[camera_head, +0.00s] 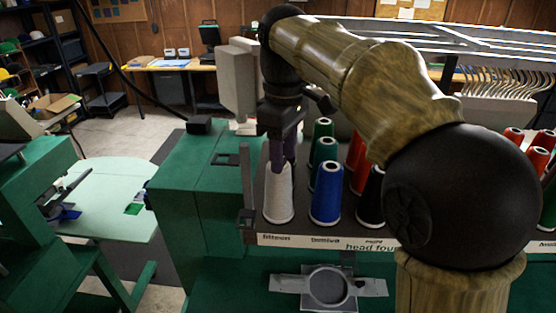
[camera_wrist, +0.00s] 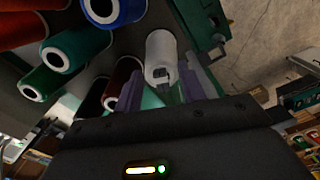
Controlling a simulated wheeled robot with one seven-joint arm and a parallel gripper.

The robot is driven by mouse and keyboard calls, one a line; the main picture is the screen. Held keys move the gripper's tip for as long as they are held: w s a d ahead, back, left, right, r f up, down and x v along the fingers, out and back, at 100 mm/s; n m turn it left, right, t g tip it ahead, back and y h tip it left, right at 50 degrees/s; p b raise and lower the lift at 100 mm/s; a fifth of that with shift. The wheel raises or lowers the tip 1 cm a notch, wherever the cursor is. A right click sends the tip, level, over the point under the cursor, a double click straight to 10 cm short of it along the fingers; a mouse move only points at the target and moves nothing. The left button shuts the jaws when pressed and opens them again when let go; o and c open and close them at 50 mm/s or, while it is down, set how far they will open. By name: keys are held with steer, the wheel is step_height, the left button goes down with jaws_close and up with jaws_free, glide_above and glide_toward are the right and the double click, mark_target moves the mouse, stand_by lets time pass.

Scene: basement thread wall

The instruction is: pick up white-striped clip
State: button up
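I cannot make out a clip with white stripes in either view. My gripper (camera_head: 283,160) points down at the top of a white thread cone (camera_head: 279,198) at the left front of the rack. In the wrist view the two purple-grey fingers of my gripper (camera_wrist: 160,86) are apart, with the white cone (camera_wrist: 161,50) showing between and beyond them. A small dark patch (camera_wrist: 160,74) shows at the cone's near end; I cannot tell whether it is the cone's hole or a separate piece. I see nothing held.
A blue cone (camera_head: 325,192) stands close to the right of the white one. Green cones (camera_head: 323,130), red cones and a black cone (camera_head: 371,195) crowd the rack behind and right. A green machine body (camera_head: 195,200) stands left. My arm hides part of the rack.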

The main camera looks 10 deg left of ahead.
steer(key=shift+w, duration=0.1)
jaws_close()
steer(key=shift+a, duration=0.1)
steer(key=shift+r, duration=0.45)
step_height(320, 180, up, 9)
steer(key=p, duration=0.1)
stand_by(0.6)
